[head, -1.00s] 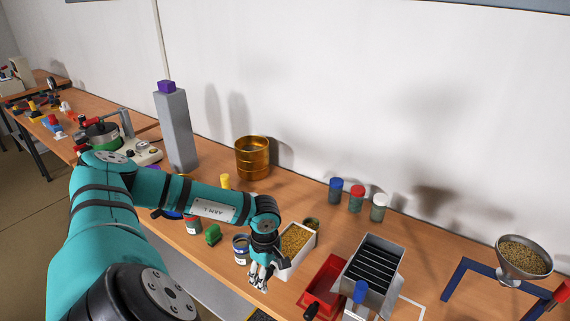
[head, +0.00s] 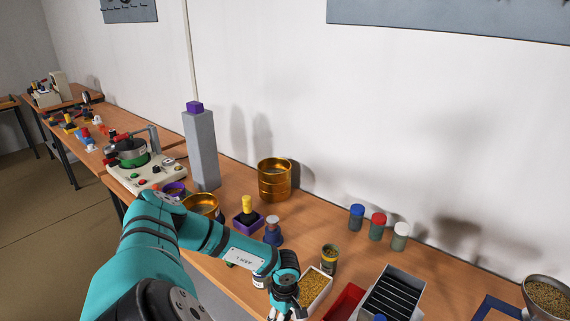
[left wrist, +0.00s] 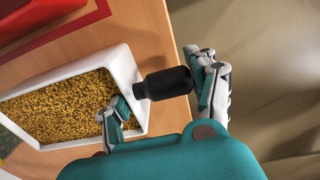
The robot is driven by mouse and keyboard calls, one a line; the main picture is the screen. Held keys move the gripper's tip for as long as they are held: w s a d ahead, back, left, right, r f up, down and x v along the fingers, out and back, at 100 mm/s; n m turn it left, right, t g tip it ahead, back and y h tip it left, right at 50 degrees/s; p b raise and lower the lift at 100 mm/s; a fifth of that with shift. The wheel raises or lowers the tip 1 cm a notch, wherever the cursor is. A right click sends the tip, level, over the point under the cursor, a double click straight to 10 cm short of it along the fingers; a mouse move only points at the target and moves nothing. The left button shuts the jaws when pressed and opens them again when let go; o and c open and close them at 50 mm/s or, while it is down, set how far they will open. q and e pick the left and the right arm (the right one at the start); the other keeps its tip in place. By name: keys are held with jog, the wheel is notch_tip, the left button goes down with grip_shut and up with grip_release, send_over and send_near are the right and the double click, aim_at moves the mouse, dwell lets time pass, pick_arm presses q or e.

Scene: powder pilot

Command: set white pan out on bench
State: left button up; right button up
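The white pan (head: 326,291) is a rectangular tray filled with yellow-brown grains, on the bench near its front edge. In the left wrist view the pan (left wrist: 128,66) shows with a short black handle (left wrist: 165,84) pointing toward the bench edge. My left gripper (head: 287,308) is at the handle side of the pan. In the left wrist view its fingers (left wrist: 162,98) are wide apart, one over the pan's near wall and grains, the other past the handle's free end. I cannot tell whether either finger touches. My right gripper is out of view.
A red tray (head: 345,303) and a slotted metal box (head: 392,294) stand right of the pan. A small jar (head: 329,259) stands behind it. Capped jars (head: 377,226), a brass drum (head: 274,180) and a grey pillar (head: 201,150) stand farther back.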

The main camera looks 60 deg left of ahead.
pick_arm(q)
jog(key=o, duration=0.3)
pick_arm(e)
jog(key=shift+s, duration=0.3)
pick_arm(q)
jog(key=shift+r, duration=0.1)
jog(key=shift+r, duration=0.3)
notch_tip(320, 180, up, 11)
jog(key=b, duration=0.3)
jog(key=shift+r, duration=0.2)
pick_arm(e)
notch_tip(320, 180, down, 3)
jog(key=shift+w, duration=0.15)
